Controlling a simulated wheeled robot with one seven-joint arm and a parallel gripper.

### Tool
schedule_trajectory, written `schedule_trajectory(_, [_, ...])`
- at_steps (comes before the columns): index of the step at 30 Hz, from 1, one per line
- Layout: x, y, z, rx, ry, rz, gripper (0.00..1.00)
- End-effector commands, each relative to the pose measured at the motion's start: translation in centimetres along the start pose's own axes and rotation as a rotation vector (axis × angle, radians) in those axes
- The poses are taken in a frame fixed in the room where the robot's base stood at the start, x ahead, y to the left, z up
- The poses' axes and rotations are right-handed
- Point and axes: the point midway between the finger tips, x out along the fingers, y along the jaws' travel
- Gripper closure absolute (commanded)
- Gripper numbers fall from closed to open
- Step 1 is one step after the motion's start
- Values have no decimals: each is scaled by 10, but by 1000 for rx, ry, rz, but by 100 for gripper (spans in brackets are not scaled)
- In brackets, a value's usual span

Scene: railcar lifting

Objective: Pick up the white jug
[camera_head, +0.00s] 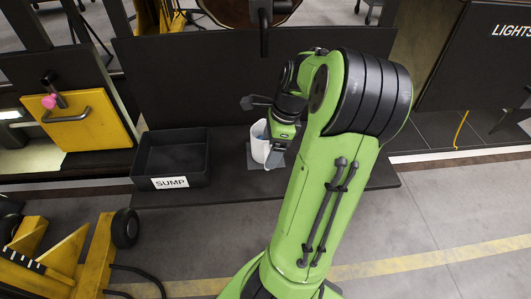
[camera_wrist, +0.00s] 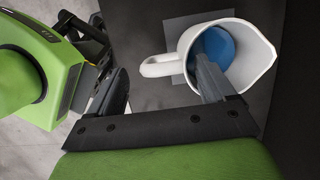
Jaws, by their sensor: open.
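The white jug (camera_wrist: 255,42) stands on a grey square pad (camera_wrist: 180,32) in the wrist view, with its handle (camera_wrist: 158,66) to the left and its spout to the right. Something blue (camera_wrist: 214,46) shows inside it. My gripper (camera_wrist: 160,82) is open; its right finger reaches over the rim into the jug's mouth, and its left finger is outside, left of the handle. I cannot tell whether the fingers touch the jug. In the head view the jug (camera_head: 259,148) is partly hidden behind my gripper (camera_head: 275,152).
The jug's pad lies on a low dark bench (camera_head: 220,190). A black open bin marked SUMP (camera_head: 172,152) stands left of the jug. A yellow panel with a handle (camera_head: 80,118) is at far left. The bench right of my arm looks clear.

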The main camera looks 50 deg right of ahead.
Motion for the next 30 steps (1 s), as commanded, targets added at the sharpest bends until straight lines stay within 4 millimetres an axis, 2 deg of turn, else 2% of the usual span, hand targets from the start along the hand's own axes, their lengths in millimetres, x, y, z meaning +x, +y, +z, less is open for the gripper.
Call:
schedule_trajectory(2, [8, 0, 0, -1, 0, 2, 17])
schedule_trajectory(8, [7, 0, 0, -1, 1, 0, 17])
schedule_trajectory(21, [7, 0, 0, -1, 1, 0, 84])
schedule_trajectory(22, [6, 0, 0, -1, 1, -1, 86])
schedule_trajectory(23, [6, 0, 0, -1, 1, -1, 93])
schedule_trajectory(30, [3, 1, 1, -2, 1, -2, 93])
